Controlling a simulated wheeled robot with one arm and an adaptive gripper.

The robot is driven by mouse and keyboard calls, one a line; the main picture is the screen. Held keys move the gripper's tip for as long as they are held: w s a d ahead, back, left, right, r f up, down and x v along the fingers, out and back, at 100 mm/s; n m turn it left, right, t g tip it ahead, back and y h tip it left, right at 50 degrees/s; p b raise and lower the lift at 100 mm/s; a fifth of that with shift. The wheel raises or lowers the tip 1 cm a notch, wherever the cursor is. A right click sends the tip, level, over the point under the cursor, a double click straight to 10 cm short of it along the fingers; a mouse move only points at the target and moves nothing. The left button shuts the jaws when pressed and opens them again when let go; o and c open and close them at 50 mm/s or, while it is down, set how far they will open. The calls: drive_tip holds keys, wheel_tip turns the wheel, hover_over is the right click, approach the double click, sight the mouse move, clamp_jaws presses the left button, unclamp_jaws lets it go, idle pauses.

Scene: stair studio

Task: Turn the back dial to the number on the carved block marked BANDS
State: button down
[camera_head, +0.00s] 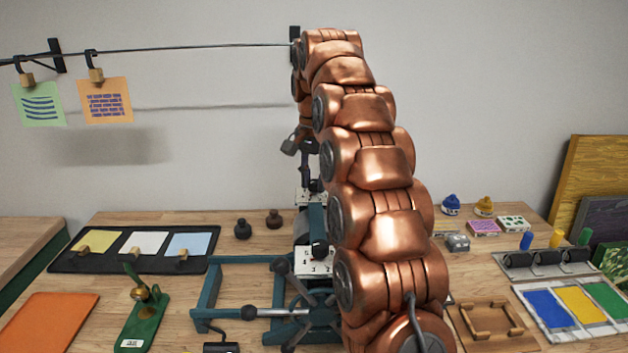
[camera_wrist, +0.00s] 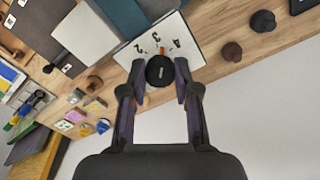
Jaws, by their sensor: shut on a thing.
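The back dial (camera_wrist: 160,71) is a round black knob on a white plate (camera_wrist: 188,30) with black numbers; 2, 3 and 4 show in the wrist view. A small orange mark shows at the knob's edge, near the 3. My gripper (camera_wrist: 160,77) is shut on the knob, one finger at each side. In the head view my gripper (camera_head: 305,183) points down at the back plate, and my arm hides much of it. Small carved blocks, among them a pink one (camera_head: 483,228) and a grey one (camera_head: 457,242), lie at the right; their markings are unreadable, so I cannot tell which says BANDS.
A front dial (camera_head: 320,250) with its own numbered plate stands on the teal press (camera_head: 235,262). Dark knobs (camera_head: 243,229), ink bottles (camera_head: 484,206), a black tray (camera_head: 72,262) and a wooden frame (camera_head: 465,322) stand around. Two cards, one orange (camera_head: 105,100), hang from a wire.

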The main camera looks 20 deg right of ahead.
drive_tip(key=m, duration=0.6)
drive_tip(key=shift+m, duration=0.4)
idle(0.3)
drive_tip(key=c, duration=0.8)
unclamp_jaws()
drive_tip(key=shift+c, duration=0.2)
